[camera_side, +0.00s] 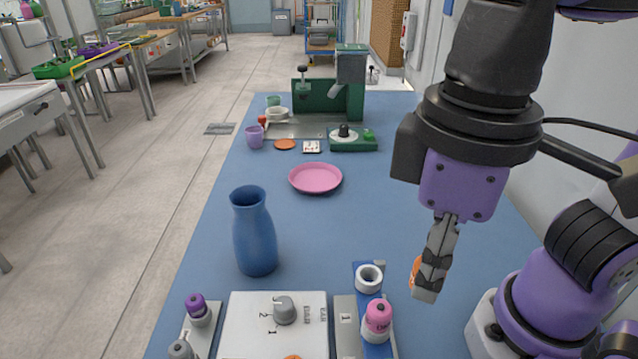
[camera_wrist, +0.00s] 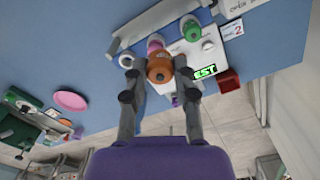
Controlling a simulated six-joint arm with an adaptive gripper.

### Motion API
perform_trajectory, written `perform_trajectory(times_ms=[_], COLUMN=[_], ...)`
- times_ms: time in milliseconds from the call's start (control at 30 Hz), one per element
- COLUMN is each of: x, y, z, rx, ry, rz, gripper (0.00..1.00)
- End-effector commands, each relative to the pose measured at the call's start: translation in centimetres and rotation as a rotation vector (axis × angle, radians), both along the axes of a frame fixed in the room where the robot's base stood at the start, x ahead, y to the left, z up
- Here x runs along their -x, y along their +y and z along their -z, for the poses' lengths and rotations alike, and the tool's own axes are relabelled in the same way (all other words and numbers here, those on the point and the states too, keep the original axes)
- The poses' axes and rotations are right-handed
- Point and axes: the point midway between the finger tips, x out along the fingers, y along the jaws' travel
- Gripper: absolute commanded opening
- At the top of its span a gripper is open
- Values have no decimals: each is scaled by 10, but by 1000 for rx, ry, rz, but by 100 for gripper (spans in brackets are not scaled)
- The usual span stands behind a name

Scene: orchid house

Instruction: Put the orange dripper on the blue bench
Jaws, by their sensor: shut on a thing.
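The orange dripper (camera_side: 416,272) is mostly hidden behind my gripper (camera_side: 430,280) in the side view. In the wrist view the dripper (camera_wrist: 159,68) sits between the two fingertips of my gripper (camera_wrist: 156,65), which are shut on it. In the side view my gripper points down over the right part of the blue bench (camera_side: 350,228). The dripper appears held above the bench top, to the right of the small blue rack; the exact gap beneath it is hard to tell.
A blue rack holds a white ring (camera_side: 369,277) and a pink-capped bottle (camera_side: 377,322). A blue vase (camera_side: 255,232) and a pink plate (camera_side: 315,178) stand on the bench. A white panel with a grey knob (camera_side: 284,310) is at the front. Bench between plate and gripper is clear.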

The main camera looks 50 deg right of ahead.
Motion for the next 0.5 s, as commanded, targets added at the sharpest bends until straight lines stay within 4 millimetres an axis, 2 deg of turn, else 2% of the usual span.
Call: perform_trajectory(times_ms=[200,300,500], x=[-49,-66,-82], y=[-28,-37,-45], z=[34,46,58], rx=[4,3,2], ry=[5,4,2], rz=[13,9,1], gripper=[10,10,10])
